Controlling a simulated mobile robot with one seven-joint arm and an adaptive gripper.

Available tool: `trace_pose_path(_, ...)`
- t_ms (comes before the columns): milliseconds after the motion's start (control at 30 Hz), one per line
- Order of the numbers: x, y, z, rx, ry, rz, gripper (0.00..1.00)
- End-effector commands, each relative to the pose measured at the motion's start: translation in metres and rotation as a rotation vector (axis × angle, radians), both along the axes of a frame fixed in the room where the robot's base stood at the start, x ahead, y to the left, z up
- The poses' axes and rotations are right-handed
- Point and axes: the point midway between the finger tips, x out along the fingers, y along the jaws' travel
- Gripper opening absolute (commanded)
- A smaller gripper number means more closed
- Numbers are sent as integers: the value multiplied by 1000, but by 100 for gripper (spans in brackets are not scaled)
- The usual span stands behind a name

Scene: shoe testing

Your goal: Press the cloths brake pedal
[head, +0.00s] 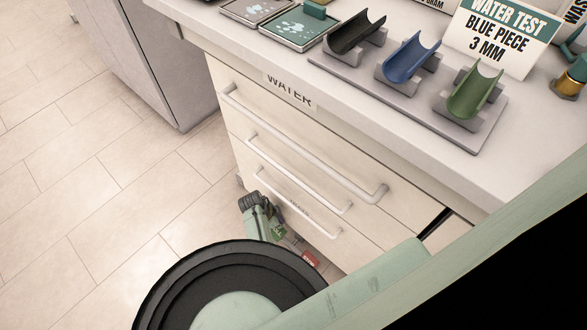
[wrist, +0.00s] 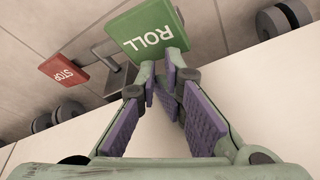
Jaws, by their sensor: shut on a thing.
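The red STOP pedal (wrist: 65,73) is at the left in the wrist view, apart from my gripper. It also shows small and low by the cabinet in the head view (head: 311,259). The green ROLL pedal (wrist: 147,36) is at the upper middle in the wrist view and low by the cabinet in the head view (head: 278,232). My gripper (wrist: 167,64) has purple-padded fingers with tips close together at the near edge of the ROLL pedal. It is shut on that pedal, though the exact contact is hard to see.
The white drawer cabinet (head: 292,140), with long bar handles, rises beside the pedals. On its top, a grey rack (head: 455,132) holds dark, blue and green curved pieces beside a water test sign (head: 490,38). Tiled floor (head: 90,190) is clear on the left.

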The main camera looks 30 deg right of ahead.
Motion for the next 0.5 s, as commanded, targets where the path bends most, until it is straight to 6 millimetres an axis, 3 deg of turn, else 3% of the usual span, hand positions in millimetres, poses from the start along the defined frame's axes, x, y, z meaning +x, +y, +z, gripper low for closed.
trace_pose_path(33,-16,-1,-46,1,15,-13,0)
trace_pose_path(500,-18,-1,-12,1,16,-15,0)
